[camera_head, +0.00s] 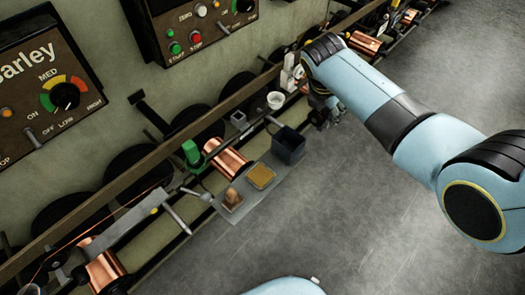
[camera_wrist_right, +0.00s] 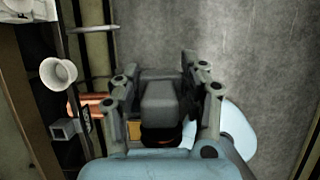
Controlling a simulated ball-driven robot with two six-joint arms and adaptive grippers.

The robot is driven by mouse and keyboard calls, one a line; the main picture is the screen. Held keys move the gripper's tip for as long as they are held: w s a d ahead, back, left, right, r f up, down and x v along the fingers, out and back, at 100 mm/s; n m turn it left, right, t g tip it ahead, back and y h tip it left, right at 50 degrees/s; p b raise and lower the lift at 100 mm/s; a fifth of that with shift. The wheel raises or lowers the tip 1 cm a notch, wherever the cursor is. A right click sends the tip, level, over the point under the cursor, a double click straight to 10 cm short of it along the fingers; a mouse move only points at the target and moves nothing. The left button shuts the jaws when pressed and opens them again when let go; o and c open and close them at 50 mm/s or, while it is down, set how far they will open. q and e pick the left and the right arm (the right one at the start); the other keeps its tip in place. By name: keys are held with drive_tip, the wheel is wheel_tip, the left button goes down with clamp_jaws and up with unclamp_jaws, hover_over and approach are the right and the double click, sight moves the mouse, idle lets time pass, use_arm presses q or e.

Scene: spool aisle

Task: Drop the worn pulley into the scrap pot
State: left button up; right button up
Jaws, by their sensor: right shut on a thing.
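My right gripper (camera_head: 322,104) reaches in from the right, above the floor side of the machine rail. In the wrist view its fingers (camera_wrist_right: 160,68) stand on both sides of a grey, blocky piece (camera_wrist_right: 160,103), which I take for the worn pulley; its shape is hard to make out. A dark open-topped box (camera_head: 288,146), which looks like the scrap pot, stands at the far end of the grey tray (camera_head: 222,210). The gripper is beyond and to the right of this box in the head view. My left gripper is out of view.
The tray bears a yellow pad (camera_head: 261,177) and a brown piece (camera_head: 232,198). A white cup (camera_head: 275,100), a small grey holder (camera_head: 238,118), a green block (camera_head: 191,152) and copper spools (camera_head: 226,163) line the rail. The floor (camera_head: 390,220) at right is clear.

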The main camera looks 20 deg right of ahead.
drive_tip(key=w+a+r, duration=0.2)
drive_tip(key=w+a, duration=0.1)
drive_tip(key=a, duration=0.2)
use_arm(q)
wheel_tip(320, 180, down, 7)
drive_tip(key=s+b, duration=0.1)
drive_tip(key=b, duration=0.6)
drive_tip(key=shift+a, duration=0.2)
use_arm(e)
drive_tip(key=f, duration=0.5)
drive_tip(key=shift+w+d+f, duration=0.1)
drive_tip(key=shift+w+f, duration=0.15)
drive_tip(key=shift+w, duration=0.15)
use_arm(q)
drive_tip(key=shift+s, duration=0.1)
use_arm(e)
drive_tip(key=o, duration=1.4)
drive_tip(key=shift+c, duration=0.2)
drive_tip(key=v, duration=1.2)
drive_tip(key=shift+s, duration=0.1)
